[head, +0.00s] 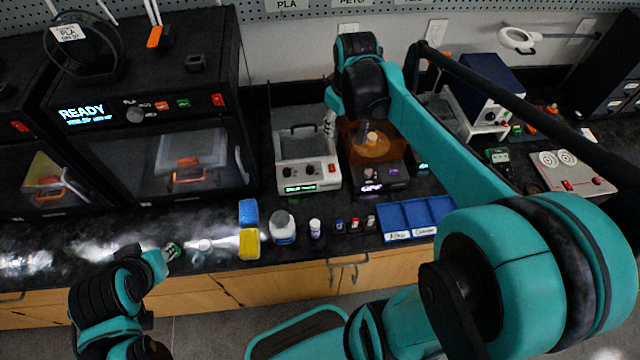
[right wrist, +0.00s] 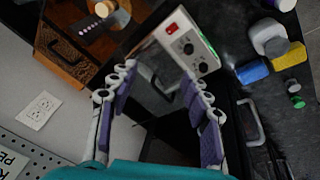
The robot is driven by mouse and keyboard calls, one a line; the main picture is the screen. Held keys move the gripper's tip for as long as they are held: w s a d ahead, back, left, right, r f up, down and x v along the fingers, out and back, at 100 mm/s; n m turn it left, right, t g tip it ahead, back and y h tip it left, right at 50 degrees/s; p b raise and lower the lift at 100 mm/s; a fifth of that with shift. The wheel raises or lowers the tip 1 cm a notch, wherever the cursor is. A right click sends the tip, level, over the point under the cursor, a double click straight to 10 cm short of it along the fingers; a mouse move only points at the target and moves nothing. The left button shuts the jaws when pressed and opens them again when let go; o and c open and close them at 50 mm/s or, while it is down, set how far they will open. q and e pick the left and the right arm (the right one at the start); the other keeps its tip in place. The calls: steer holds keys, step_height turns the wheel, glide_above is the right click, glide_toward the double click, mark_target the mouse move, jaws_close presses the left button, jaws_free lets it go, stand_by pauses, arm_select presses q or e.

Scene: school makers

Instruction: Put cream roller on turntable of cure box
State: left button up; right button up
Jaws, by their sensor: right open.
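The cream roller (head: 372,138) stands upright on the round tan turntable (head: 382,151) inside the amber-walled cure box (head: 388,177), at the middle of the counter. In the right wrist view the roller (right wrist: 102,9) and the cure box (right wrist: 68,58) are at the upper left. My right gripper (head: 330,122) is open and empty, apart from the roller, left of the cure box and over the back of the grey-white machine. Its spread purple-padded fingers (right wrist: 157,75) show in the right wrist view. My left gripper (head: 160,260) is low at the left; its fingers are too unclear to read.
The grey-white machine (head: 308,174) stands just left of the cure box. Black printers (head: 150,100) fill the left; a blue box (head: 490,82) stands right.

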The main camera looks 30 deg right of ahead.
steer(key=s+a+f+m+t, duration=0.3)
steer(key=s+a+t, duration=0.1)
steer(key=s+a, duration=0.8)
steer(key=shift+s+a+f+m+y, duration=0.15)
steer(key=shift+s+f+m+y, duration=0.2)
steer(key=shift+s, duration=0.4)
steer(key=shift+f, duration=0.1)
steer(key=shift+f+b, duration=0.8)
steer(key=shift+b, duration=0.05)
